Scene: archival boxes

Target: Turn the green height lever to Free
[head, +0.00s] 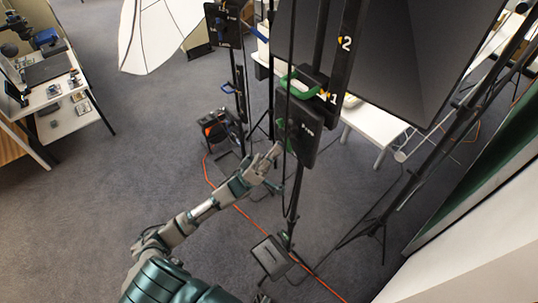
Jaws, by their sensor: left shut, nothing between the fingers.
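A black control box (308,122) with small white lettering hangs on a dark stand in the centre. A green loop-shaped handle (300,74) sits above it. Another small green part (281,123) shows at the box's left edge; I cannot tell which of the two is the height lever, nor read its setting. My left gripper (274,154) is shut and empty, just left of and below the box's lower left side. I cannot tell whether it touches the box. A small piece at the bottom edge seems to be my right gripper (262,298), mostly cut off.
Tripod legs and a grey box (271,257) crowd the right and front. Carpet on the left is clear.

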